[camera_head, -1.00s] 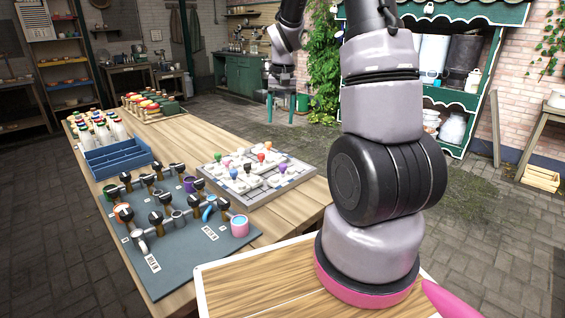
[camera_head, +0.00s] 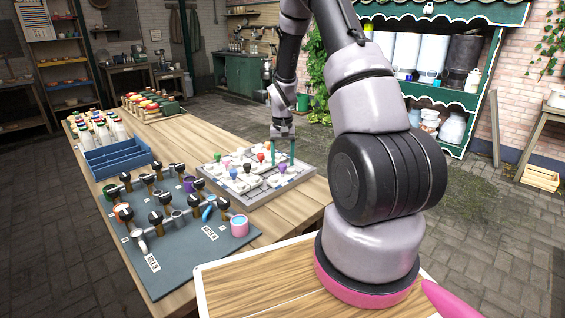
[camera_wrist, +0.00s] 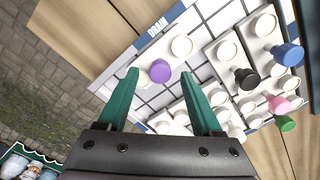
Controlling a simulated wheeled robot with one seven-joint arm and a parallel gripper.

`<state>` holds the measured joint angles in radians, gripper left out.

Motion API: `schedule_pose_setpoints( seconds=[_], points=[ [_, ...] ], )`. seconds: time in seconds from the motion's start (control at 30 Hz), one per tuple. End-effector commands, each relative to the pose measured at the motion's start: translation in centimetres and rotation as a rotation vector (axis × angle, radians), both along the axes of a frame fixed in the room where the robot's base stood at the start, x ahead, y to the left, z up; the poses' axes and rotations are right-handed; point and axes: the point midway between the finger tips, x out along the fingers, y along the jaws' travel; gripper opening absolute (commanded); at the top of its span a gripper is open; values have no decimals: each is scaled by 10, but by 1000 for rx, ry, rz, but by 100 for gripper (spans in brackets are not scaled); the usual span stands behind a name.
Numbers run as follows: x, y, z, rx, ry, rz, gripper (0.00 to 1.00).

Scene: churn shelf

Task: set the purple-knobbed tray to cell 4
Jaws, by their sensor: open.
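The purple knob (camera_wrist: 159,69) sits on a white tray on the grid board (camera_head: 257,200), near a printed label at the board's edge. In the wrist view it shows between my gripper's two green fingers. My gripper (camera_wrist: 159,74) is open and apart from the knob. In the head view my gripper (camera_head: 282,152) points down over the right part of the board. Other white trays carry a black knob (camera_wrist: 247,78), a blue knob (camera_wrist: 288,55), a pink knob (camera_wrist: 279,104) and a green knob (camera_wrist: 286,123). I cannot read the cell numbers.
A blue divided box (camera_head: 117,158) and a dark mat (camera_head: 175,262) with several mugs and taps lie left of the board. Bottles and other goods stand farther back on the wooden table. Bare wood shows around the board.

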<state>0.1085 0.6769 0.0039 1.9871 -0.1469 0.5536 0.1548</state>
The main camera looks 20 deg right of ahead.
Motion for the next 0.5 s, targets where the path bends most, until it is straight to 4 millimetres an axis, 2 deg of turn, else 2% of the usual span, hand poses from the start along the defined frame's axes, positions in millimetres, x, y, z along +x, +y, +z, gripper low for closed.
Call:
schedule_pose_setpoints(
  seconds=[0.13, 0.4, 0.43, 0.5],
  points=[
    [0, 0, -10, 0, 1, -1, 67],
    [0, 0, -11, 0, -1, 0, 67],
    [0, 0, -11, 0, -1, 0, 63],
    [0, 0, -11, 0, 0, 0, 36]
  ],
)
